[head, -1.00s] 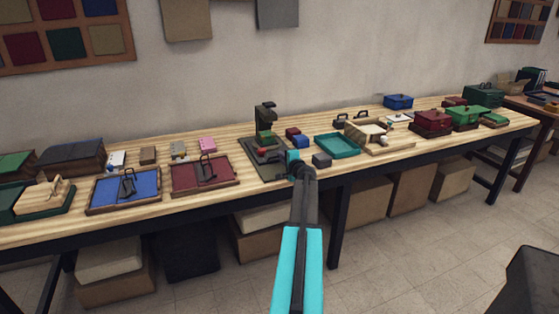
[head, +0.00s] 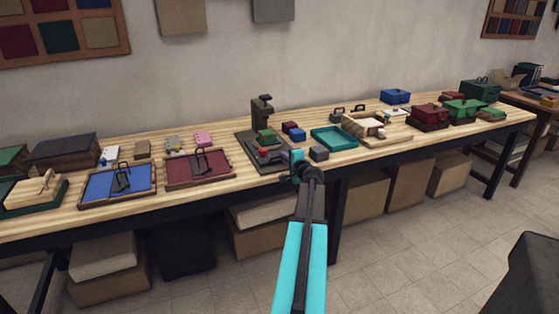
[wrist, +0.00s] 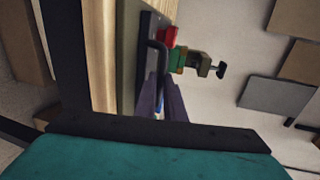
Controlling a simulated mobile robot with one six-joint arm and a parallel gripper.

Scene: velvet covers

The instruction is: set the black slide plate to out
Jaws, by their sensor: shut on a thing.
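The black slide plate (head: 272,157) lies at the foot of a dark green press (head: 262,112) near the table's front edge. In the wrist view the plate (wrist: 150,28) stands on edge beside the pale wood, with a bent black handle (wrist: 155,45). My gripper (head: 297,156) is at the plate's front right side. In the wrist view its dark fingers (wrist: 154,92) are closed around the handle's lower part, which they partly hide. A red part (wrist: 169,36) and a green part of the press show just beyond. My gripper hides the plate's front right corner in the head view.
Small red and blue blocks stand right of the press. A red framed panel (head: 212,182) lies to the left. Free floor lies before the table.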

